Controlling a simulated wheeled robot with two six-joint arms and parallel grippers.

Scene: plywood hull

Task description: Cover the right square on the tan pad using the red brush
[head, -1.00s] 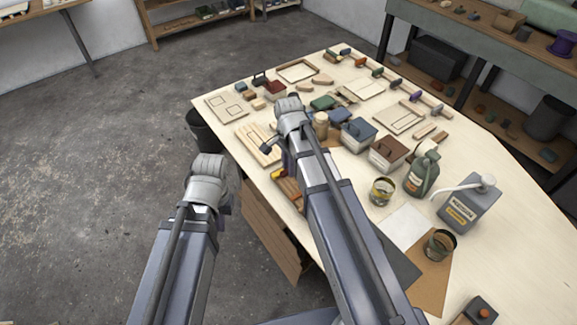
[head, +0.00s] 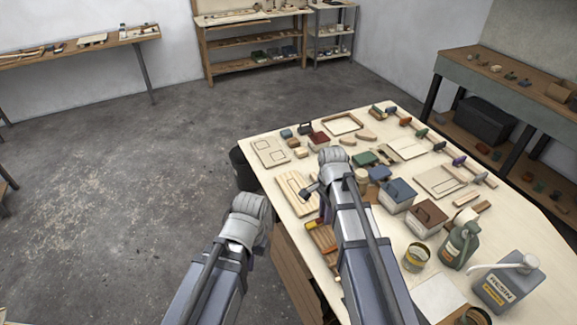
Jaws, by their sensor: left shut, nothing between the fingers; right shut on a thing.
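The tan pad (head: 285,161) with two outlined squares lies at the far left corner of the table; both squares look bare. My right gripper (head: 333,160) is above the table, nearer than the pad and to its right. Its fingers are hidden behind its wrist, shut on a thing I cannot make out. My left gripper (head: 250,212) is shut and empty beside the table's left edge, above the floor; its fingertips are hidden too. I cannot clearly identify the red brush; a small red and yellow thing (head: 315,223) shows beside the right forearm.
Around my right arm are a slatted wooden board (head: 293,190), a blue-lidded box (head: 397,196), a brown-lidded box (head: 427,219), an open can (head: 417,256) and bottles (head: 461,240). A dark bin (head: 240,165) stands off the left edge. The floor at left is clear.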

